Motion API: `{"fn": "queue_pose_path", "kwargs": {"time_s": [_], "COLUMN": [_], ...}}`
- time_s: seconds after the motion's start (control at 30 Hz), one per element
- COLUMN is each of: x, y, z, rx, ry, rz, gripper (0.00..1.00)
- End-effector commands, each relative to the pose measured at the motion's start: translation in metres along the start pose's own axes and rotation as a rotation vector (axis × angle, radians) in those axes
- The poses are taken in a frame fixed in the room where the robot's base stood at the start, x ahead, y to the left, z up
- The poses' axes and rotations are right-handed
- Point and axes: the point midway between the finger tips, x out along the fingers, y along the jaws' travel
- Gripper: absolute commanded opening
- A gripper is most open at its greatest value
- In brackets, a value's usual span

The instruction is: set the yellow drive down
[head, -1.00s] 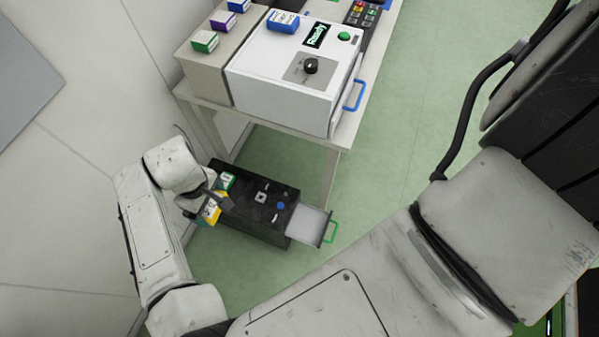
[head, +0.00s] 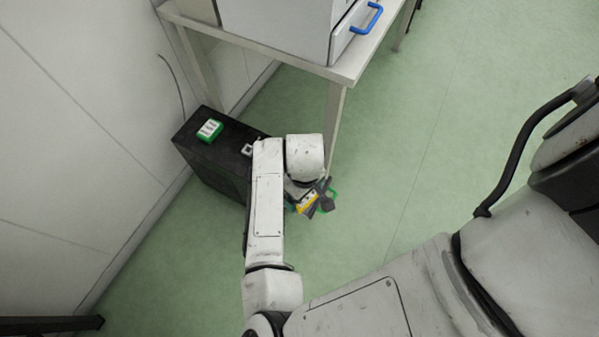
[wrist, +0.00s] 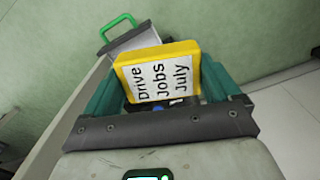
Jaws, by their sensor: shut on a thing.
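The yellow drive (wrist: 160,72) is held between the teal fingers of my gripper (wrist: 162,80) in the wrist view. Its white label reads "Drive Jobs July". In the head view the yellow drive (head: 308,202) shows small beside the dark fingers of my gripper (head: 316,199), off the right end of the black box (head: 212,170). An open drawer (wrist: 138,40) with a green handle (wrist: 118,27) shows beyond the drive in the wrist view. In the head view my arm and gripper hide most of the drawer; only a bit of green handle shows.
A green labelled block (head: 209,130) and a small grey square part (head: 249,149) are on the black box top. A table (head: 290,60) with a blue-handled white machine (head: 270,25) stands behind. The wall is at left. Green floor (head: 400,160) is clear at right.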

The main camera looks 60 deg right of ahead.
Motion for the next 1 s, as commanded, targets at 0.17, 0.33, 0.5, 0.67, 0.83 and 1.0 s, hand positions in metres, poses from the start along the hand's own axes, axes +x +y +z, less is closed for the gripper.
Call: {"fn": "queue_pose_path", "kwargs": {"time_s": [0.17,0.33,0.5,0.67,0.83,1.0], "x": [0.059,0.085,0.095,0.104,0.122,0.138], "y": [0.030,0.049,0.058,0.062,0.068,0.071], "z": [0.023,0.037,0.044,0.030,-0.005,-0.040], "rx": [0.050,0.082,0.097,0.097,0.098,0.100], "ry": [0.000,0.001,0.000,0.001,-0.001,-0.002], "rz": [0.004,0.003,0.001,0.001,0.002,0.000], "gripper": [0.55,0.55,0.55,0.55,0.55,0.55]}}
